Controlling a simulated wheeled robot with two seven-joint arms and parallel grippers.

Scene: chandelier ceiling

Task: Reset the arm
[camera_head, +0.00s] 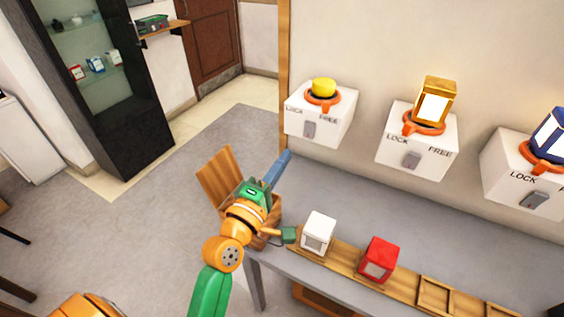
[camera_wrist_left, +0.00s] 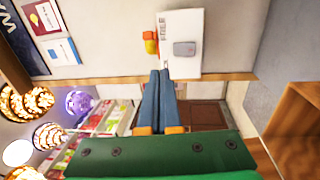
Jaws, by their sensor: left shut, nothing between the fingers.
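My left arm comes in from the lower left, green and orange. Its left gripper (camera_head: 285,156) has blue fingers pressed together, with nothing between them. It is above the left end of the grey table (camera_head: 430,205), pointing up and away, apart from the wall boxes. In the left wrist view the shut blue fingers (camera_wrist_left: 159,74) point toward a white wall box (camera_wrist_left: 183,42). My right gripper is not in view.
A wooden box (camera_head: 216,176) is partly hidden behind my left wrist. A white cube (camera_head: 318,232) and a red cube (camera_head: 379,260) sit on a wooden rack (camera_head: 345,258). Three lock boxes hang on the wall, holding a yellow piece (camera_head: 323,86), a gold lantern (camera_head: 435,103) and a blue lantern (camera_head: 549,135).

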